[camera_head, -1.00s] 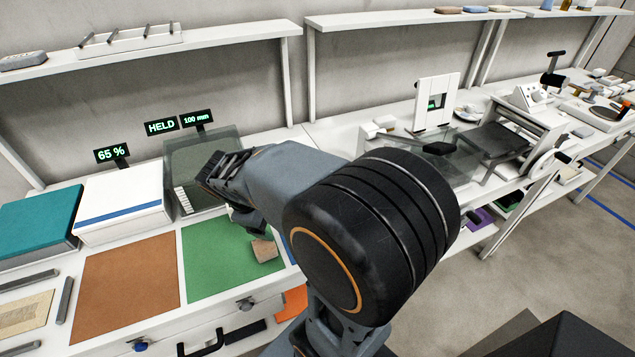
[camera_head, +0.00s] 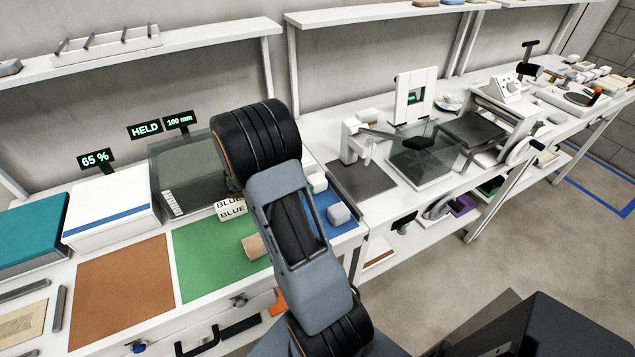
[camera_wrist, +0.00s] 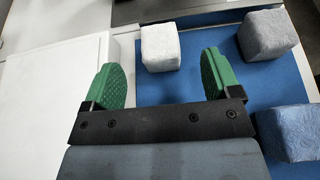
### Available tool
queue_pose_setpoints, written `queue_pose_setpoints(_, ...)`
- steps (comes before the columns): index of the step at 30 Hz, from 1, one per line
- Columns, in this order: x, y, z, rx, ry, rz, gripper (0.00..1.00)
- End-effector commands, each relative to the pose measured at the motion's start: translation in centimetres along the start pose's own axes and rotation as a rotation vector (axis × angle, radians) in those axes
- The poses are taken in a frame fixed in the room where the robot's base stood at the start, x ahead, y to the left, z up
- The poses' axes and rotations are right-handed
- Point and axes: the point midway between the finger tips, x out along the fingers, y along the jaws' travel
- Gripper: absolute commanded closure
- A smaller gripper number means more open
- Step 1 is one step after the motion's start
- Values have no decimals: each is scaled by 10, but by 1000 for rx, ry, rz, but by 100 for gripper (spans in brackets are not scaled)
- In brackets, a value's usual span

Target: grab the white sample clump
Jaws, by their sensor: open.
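A white sample clump (camera_wrist: 160,47), roughly cube-shaped, sits on a blue mat (camera_wrist: 190,90) in the wrist view. My gripper (camera_wrist: 159,76) is open and empty, with its two green fingers spread. Two grey-blue clumps, one at the upper right (camera_wrist: 267,35) and one at the lower right (camera_wrist: 287,133), lie to the right of the right finger.
A white box or panel (camera_wrist: 50,90) lies left of the fingers. In the head view, a green mat (camera_head: 205,262) carries a tan piece (camera_head: 253,246). BLUE labels (camera_head: 231,209) stand near the arm. A dark grey mat (camera_head: 362,179) to the right is bare.

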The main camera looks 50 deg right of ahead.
Motion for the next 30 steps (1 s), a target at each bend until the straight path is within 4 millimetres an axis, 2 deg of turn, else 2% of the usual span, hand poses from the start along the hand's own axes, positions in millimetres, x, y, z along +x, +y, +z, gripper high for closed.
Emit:
queue_pose_setpoints(8, 17, 0, 0, 0, 2, -2, 17)
queue_pose_setpoints(18, 58, 1, -2, 1, 2, -3, 17)
queue_pose_setpoints(28, 65, 1, -2, 2, 2, 0, 17)
queue_pose_setpoints(30, 64, 1, -2, 1, 2, 0, 22)
